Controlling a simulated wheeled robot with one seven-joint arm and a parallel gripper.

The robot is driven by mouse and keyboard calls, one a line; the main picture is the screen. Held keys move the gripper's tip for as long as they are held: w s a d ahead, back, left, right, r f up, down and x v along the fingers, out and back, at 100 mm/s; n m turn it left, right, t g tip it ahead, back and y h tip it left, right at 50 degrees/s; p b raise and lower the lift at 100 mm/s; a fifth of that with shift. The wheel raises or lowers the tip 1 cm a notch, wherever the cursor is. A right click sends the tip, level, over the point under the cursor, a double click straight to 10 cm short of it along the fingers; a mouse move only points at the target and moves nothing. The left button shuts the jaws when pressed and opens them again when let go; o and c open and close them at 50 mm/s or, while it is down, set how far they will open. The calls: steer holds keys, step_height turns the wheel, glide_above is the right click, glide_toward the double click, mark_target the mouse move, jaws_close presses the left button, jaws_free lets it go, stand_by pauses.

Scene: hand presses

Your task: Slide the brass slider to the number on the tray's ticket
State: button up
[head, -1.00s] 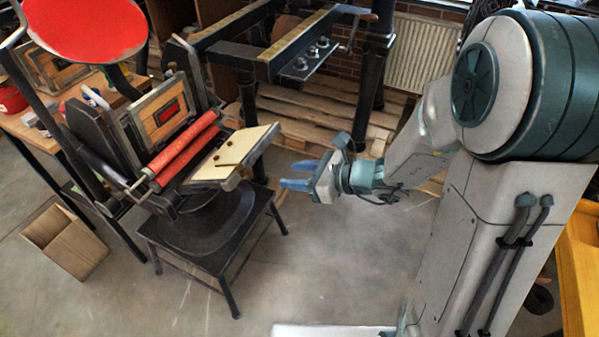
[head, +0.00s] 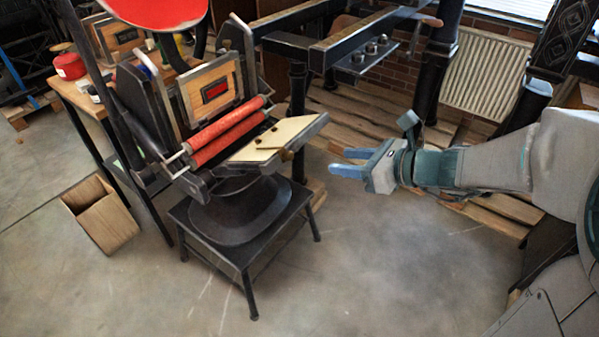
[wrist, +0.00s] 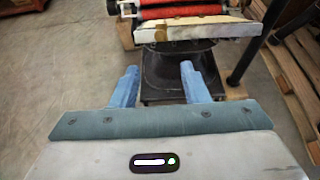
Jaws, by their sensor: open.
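My gripper (head: 333,162) is open and empty, its two blue fingers pointing left, apart from the small press (head: 160,110). The press has two red rollers (head: 230,135) and a tilted cream board (head: 272,140) with small dark pieces on it. My gripper's fingers also show in the wrist view (wrist: 159,70), with the press beyond them. A small brass-coloured piece (wrist: 160,34) shows at the board's near edge there; I cannot tell if it is the slider. I cannot make out a number scale or a ticket.
The press stands on a black stool (head: 240,250). A larger dark press frame (head: 340,40) stands behind, near pallets and a radiator (head: 485,70). Floor in front is clear.

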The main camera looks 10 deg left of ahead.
steer(key=b, duration=0.3)
glide_toward(291, 155)
steer(key=x, duration=0.8)
steer(key=shift+f, duration=0.1)
steer(key=c, duration=0.7)
